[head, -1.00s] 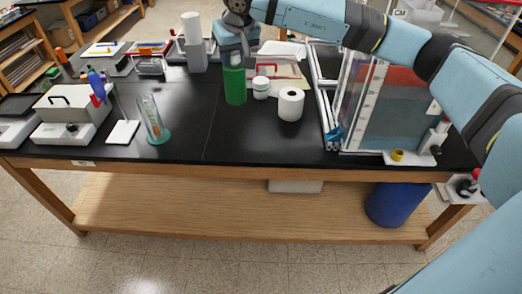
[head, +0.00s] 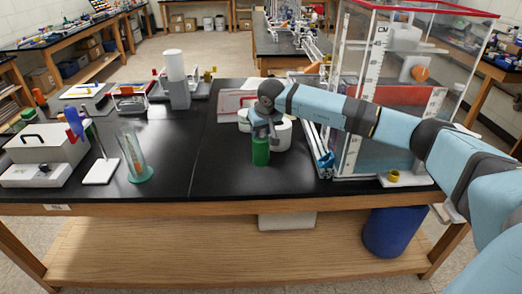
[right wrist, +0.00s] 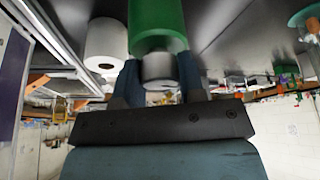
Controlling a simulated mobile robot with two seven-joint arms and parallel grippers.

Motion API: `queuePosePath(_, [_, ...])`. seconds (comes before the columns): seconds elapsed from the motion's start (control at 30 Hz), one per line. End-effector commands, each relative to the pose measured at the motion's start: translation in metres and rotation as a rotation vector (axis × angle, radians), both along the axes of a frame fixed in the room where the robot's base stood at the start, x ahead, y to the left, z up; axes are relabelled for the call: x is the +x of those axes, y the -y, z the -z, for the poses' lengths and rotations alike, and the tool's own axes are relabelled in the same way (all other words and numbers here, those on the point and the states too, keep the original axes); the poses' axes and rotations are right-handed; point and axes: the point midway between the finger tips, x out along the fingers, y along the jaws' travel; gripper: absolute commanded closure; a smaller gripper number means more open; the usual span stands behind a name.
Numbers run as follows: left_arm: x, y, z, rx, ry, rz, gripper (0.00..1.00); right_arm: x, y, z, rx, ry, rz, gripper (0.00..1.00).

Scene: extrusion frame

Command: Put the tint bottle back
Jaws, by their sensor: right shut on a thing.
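The green bottle (head: 261,151), which I take to be the tint bottle, is upright near the middle of the black bench (head: 215,170). My right gripper (head: 262,133) comes down on it from above. In the right wrist view the two blue-grey fingers (right wrist: 158,80) press on either side of the grey cap (right wrist: 158,67), with the green body (right wrist: 157,20) beyond. I cannot tell whether the bottle base touches the bench. My left gripper is out of view.
A white paper roll (head: 284,138) stands just behind the bottle, with a white jar (head: 243,120) partly hidden beside it. A glass cylinder (head: 130,150) stands at left. The bench between cylinder and bottle is clear.

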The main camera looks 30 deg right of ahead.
Motion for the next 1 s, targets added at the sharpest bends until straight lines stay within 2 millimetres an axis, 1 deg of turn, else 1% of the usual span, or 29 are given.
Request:
queuePosePath(0.03, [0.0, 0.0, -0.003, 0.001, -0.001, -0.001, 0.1, 0.0, 0.0, 0.011, 0.0, -0.003, 0.0, 1.0])
queuePosePath(0.13, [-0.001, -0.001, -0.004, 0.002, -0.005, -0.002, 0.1, 0.0, -0.001, 0.028, 0.001, -0.002, 0.0, 1.0])
queuePosePath(0.37, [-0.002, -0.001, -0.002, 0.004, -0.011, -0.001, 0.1, 0.0, 0.0, 0.045, 0.001, 0.0, 0.001, 1.0])
queuePosePath(0.47, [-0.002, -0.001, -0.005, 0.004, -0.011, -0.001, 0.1, 0.0, -0.001, 0.057, 0.001, -0.001, 0.0, 1.0])
queuePosePath(0.6, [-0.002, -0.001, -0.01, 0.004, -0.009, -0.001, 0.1, 0.0, -0.001, 0.078, 0.002, -0.001, -0.001, 1.0])
queuePosePath(0.7, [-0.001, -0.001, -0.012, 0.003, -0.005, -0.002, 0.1, 0.0, 0.0, 0.084, 0.001, 0.001, 0.0, 1.0])
queuePosePath(0.87, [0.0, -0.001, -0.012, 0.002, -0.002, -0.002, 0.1, 0.0, 0.0, 0.083, 0.001, 0.001, 0.0, 1.0])
queuePosePath(1.0, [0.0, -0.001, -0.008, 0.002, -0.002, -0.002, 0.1, 0.001, 0.0, 0.088, 0.001, 0.002, 0.0, 1.0])
